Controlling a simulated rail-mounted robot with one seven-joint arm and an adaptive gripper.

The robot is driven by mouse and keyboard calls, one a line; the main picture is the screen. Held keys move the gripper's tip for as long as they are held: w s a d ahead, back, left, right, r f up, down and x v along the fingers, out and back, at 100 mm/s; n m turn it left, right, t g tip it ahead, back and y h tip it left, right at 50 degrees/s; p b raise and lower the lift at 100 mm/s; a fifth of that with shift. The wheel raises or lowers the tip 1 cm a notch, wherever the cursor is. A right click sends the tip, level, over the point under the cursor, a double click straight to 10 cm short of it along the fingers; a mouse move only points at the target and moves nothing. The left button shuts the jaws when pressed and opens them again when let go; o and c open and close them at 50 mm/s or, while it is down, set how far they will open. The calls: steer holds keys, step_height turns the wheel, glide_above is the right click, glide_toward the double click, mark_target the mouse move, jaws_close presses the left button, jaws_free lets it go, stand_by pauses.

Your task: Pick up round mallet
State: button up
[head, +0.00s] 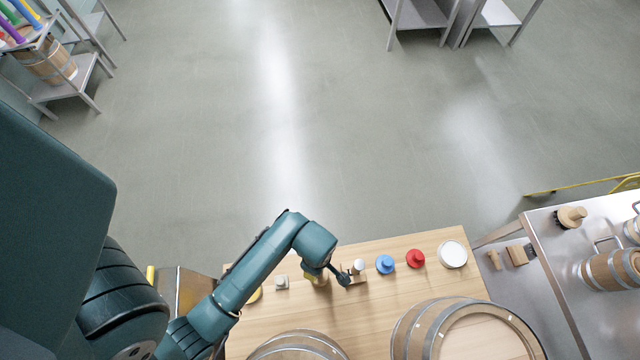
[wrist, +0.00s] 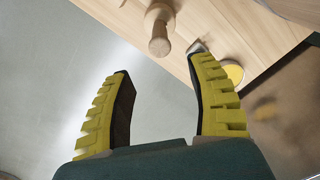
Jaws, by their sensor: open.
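A pale wooden piece with a rounded body and a stubby round end, which looks like the round mallet (wrist: 159,32), stands at the edge of the wooden table in the wrist view. It also shows in the head view, partly hidden by my gripper, so its full shape is unclear. My gripper (wrist: 161,63) is open and empty, its yellow-backed fingers spread wide. The wooden piece lies beyond the fingertips, roughly centred between them, with no contact visible. In the head view my gripper (head: 328,274) is over the table's far edge.
The wooden table (head: 390,293) also holds a blue knob (head: 385,264), a red knob (head: 416,258), a white disc (head: 453,254) and two barrels in front. A steel table (head: 560,265) at the right carries wooden tools. Open floor lies beyond.

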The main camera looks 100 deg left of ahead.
step_height(320, 180, down, 7)
steer(key=shift+w+r+b, duration=0.1)
steer(key=shift+b, duration=0.5)
steer(key=f, duration=0.2)
steer(key=f+b, duration=0.1)
steer(key=f, duration=0.2)
steer(key=shift+w+d+f, duration=0.15)
steer(key=shift+w+f, duration=0.05)
steer(key=shift+f, duration=0.05)
steer(key=shift+r, duration=0.1)
jaws_close()
